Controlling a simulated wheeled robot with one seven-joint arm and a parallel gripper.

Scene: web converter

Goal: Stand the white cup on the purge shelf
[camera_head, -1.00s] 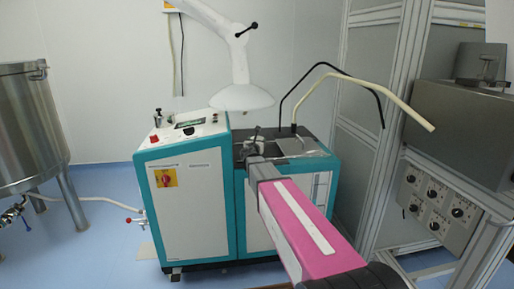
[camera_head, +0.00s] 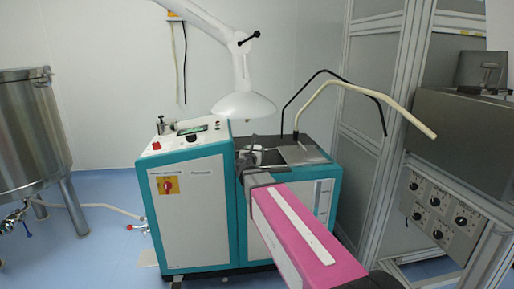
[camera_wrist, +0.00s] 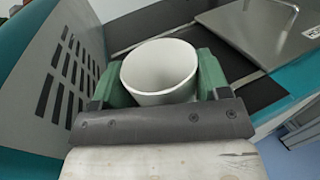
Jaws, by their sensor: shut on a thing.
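The white cup (camera_wrist: 160,72) is upright between the green fingers of my gripper (camera_wrist: 157,80) in the wrist view. The fingers are shut on its two sides. In the head view the cup (camera_head: 250,155) is small and partly hidden behind the end of my arm. It is at the dark recessed top of the teal and white machine. I cannot tell whether the cup's base touches that surface. No part is labelled as the purge shelf; the dark surface (camera_wrist: 258,92) shows beside and behind the cup.
A vented grey panel (camera_wrist: 65,75) rises left of my gripper. A metal lid with a handle (camera_wrist: 250,35) lies to the right. In the head view, a white hood (camera_head: 243,105) hangs above the machine (camera_head: 190,200), and bent hoses (camera_head: 345,85) arch at the right.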

